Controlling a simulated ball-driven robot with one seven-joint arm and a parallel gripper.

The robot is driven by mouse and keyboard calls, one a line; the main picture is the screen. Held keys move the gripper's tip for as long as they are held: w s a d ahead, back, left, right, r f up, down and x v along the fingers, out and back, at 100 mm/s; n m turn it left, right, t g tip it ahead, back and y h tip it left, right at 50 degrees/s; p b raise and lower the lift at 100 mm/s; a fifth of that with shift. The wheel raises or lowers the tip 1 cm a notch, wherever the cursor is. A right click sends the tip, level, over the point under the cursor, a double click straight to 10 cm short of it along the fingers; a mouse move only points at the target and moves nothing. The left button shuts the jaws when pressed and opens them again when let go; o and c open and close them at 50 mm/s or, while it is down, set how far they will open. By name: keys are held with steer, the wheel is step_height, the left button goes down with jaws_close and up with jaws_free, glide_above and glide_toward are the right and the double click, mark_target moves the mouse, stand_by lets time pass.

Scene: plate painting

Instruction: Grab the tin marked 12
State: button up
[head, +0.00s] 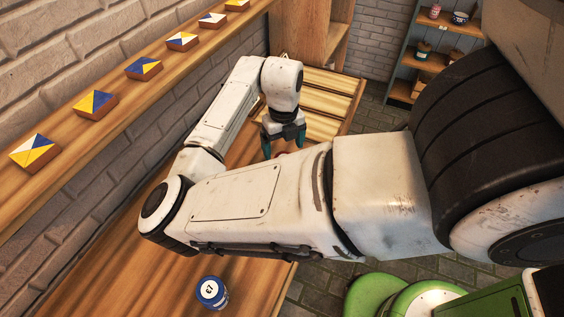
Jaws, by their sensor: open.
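My gripper (283,138) has teal fingers pointing down over the far part of the wooden bench (130,262). Its fingers are apart. A small reddish patch shows just below the fingers, mostly hidden behind my arm, and I cannot tell what it is. A blue tin (211,293) with a white number disc on its top stands upright on the near part of the bench, well away from my gripper. Its number is small and turned, and I cannot read it surely. I see no tin clearly marked 12. My forearm hides much of the bench.
A wooden shelf (75,150) along the brick wall at left holds several small blocks with blue, yellow and white tops. A slatted wooden surface (325,100) and a cabinet (305,30) stand at the back. A grey-blue rack (405,65) with pots is at the back right.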

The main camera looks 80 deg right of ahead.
steer(key=shift+s+a+f+p, duration=0.1)
steer(key=shift+f+p, duration=0.3)
steer(key=shift+f, duration=1.1)
steer(key=shift+s+a+f+p, duration=0.1)
steer(key=shift+f+p, duration=0.25)
steer(key=shift+f, duration=1.15)
steer(key=shift+c, duration=0.2)
steer(key=c, duration=1.2)
steer(key=shift+r, duration=0.1)
